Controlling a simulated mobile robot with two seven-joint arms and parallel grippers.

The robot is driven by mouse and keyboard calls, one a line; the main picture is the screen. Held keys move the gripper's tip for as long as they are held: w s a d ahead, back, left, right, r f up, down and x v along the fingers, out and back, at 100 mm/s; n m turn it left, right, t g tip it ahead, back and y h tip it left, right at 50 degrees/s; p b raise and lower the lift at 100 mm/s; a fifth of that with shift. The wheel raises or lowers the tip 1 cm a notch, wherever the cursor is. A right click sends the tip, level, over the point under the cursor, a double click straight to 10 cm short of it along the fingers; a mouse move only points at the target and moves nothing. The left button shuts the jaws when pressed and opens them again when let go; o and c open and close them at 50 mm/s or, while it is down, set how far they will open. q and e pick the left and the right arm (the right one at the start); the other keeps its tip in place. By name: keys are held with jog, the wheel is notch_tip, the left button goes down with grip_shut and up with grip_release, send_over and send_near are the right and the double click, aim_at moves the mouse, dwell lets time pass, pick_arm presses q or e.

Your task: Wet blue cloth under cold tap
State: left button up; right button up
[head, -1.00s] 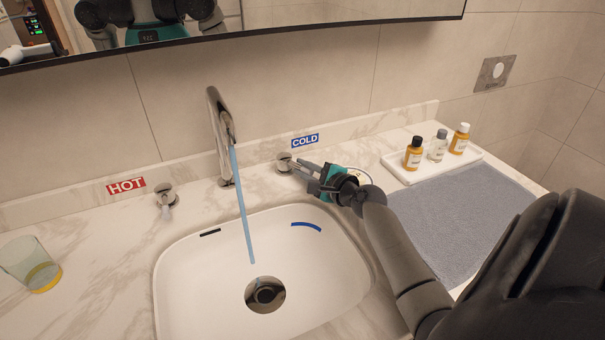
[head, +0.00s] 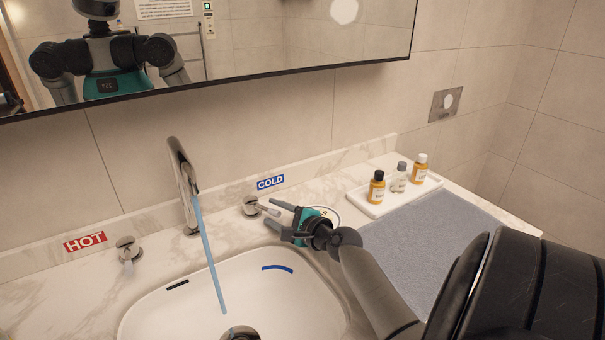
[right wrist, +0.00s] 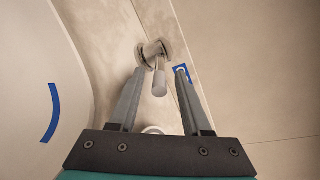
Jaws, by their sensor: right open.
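Water runs in a stream (head: 210,262) from the tall chrome spout (head: 184,185) into the white sink (head: 280,300). The cold tap handle (head: 251,205) stands below the COLD label (head: 270,182); its lever points towards my right gripper (head: 273,213). In the right wrist view the lever (right wrist: 159,82) shows between the open, empty fingers, with gaps on both sides. My left gripper is out of view.
A grey-blue mat or towel (head: 430,240) lies on the counter at right. Behind it, a white tray (head: 358,199) holds small bottles (head: 377,188). The hot tap handle (head: 127,249) stands at left, by the HOT label (head: 85,242). A mirror (head: 260,50) hangs above.

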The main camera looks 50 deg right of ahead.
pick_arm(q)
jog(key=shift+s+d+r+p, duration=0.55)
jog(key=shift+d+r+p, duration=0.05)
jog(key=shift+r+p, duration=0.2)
pick_arm(e)
jog(key=v, duration=1.3)
jog(key=shift+s, duration=0.15)
jog(key=shift+r, duration=0.2)
